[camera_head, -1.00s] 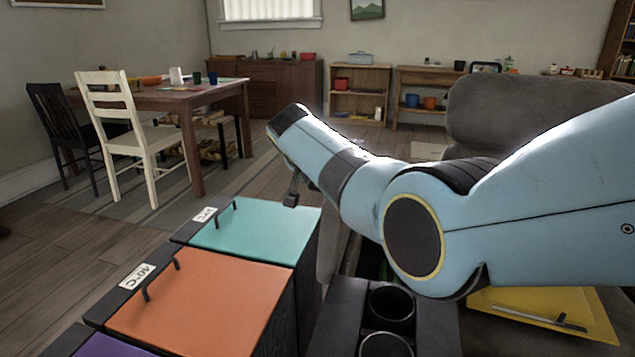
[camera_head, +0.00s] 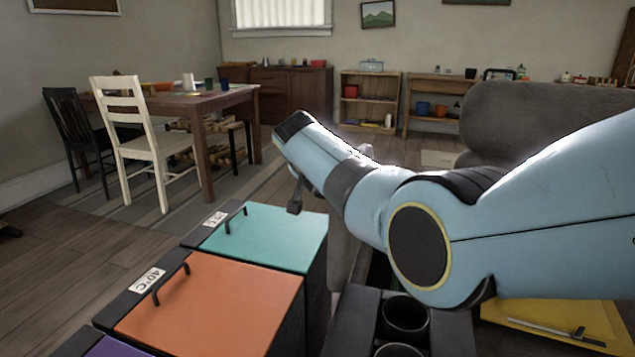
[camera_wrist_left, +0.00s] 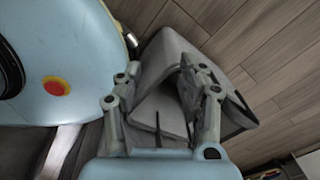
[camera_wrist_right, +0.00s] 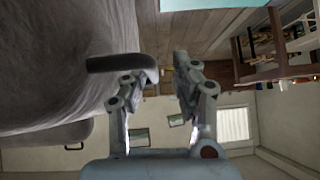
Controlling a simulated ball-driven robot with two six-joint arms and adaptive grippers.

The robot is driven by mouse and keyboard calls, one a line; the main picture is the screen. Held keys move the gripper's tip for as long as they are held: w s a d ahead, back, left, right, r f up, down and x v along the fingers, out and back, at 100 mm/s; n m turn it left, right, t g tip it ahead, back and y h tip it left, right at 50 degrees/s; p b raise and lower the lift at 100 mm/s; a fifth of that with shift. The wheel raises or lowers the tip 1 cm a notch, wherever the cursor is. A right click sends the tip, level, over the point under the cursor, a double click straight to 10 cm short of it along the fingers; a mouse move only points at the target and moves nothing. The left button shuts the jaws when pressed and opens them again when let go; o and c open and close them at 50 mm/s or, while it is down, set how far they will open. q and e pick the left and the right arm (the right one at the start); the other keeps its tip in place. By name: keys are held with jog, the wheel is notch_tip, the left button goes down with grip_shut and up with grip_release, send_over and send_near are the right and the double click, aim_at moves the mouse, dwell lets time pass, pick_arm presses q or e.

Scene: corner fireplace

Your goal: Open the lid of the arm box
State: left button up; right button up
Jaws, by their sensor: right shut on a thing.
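The black arm box (camera_head: 345,320) with two cup holders (camera_head: 405,318) is at the bottom centre of the head view. My right arm crosses above it and hides its far part, so I cannot see how its lid stands. My right gripper (camera_head: 297,197) is beyond the box, mostly hidden by its own arm. In the right wrist view my right gripper (camera_wrist_right: 167,75) is shut on a dark rounded piece (camera_wrist_right: 118,63); I cannot tell if this is the lid's edge. My left gripper (camera_wrist_left: 163,70) is open and empty, seen only in the left wrist view.
An orange lid (camera_head: 215,305) and a teal lid (camera_head: 275,235) with black handles lie left of the arm box. A yellow panel (camera_head: 560,320) is right, under my arm. A grey sofa back (camera_head: 540,115) stands behind. Open floor (camera_head: 70,250) lies left.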

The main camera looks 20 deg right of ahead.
jog(key=shift+s+f, duration=0.3)
jog(key=shift+f, duration=0.1)
jog(key=v, duration=0.7)
jog(key=shift+r, duration=0.55)
jog(key=shift+w+a, duration=0.1)
jog(key=shift+a, duration=0.05)
